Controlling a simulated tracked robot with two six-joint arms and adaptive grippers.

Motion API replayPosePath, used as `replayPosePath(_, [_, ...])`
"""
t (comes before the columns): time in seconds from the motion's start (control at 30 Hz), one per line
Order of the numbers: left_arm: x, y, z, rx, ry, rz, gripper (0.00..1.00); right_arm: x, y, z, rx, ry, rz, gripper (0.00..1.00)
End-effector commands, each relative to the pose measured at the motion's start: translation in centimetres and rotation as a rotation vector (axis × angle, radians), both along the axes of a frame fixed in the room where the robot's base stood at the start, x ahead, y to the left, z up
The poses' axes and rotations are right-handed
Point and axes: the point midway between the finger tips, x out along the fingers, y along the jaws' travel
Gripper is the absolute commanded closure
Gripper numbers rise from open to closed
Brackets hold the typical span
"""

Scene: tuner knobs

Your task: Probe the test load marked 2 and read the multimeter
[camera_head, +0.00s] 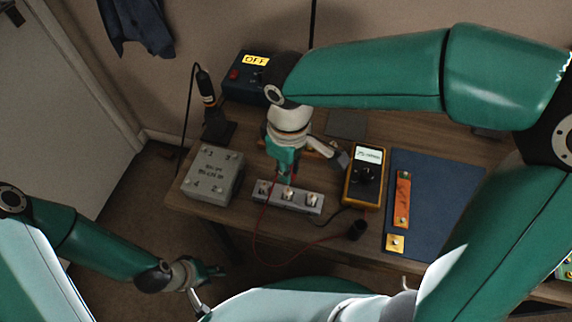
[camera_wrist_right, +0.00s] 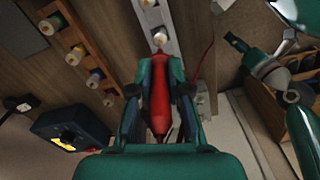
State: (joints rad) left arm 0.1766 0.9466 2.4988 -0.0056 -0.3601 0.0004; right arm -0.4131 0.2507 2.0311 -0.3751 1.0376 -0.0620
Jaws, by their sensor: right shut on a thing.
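My right gripper (camera_head: 286,172) is shut on a red probe (camera_wrist_right: 159,92), and its tip points at a post on the grey strip (camera_head: 312,209). The strip has three metal posts; the tip is at or just short of one, and contact cannot be told. The strip also shows in the right wrist view (camera_wrist_right: 170,38). Any number marks on it are too small to read. The yellow multimeter (camera_head: 363,190) stands right of the strip; its lit display (camera_head: 370,155) is too small to read. My left gripper (camera_head: 205,284) is empty, fingers apart, off the table's front-left edge.
A grey box (camera_head: 211,175) with numbered corners stands left of the strip. A dark box marked OFF (camera_head: 243,78) is behind it. A blue mat (camera_head: 440,205) with an orange strip (camera_head: 402,198) lies right.

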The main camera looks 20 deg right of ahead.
Motion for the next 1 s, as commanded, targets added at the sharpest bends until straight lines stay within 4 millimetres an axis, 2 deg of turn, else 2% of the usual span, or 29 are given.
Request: replayPosePath(1.0, [0.00,0.00,-0.22,0.000,0.000,0.000,0.60,0.01,0.05,-0.36,0.000,0.000,0.001,1.00])
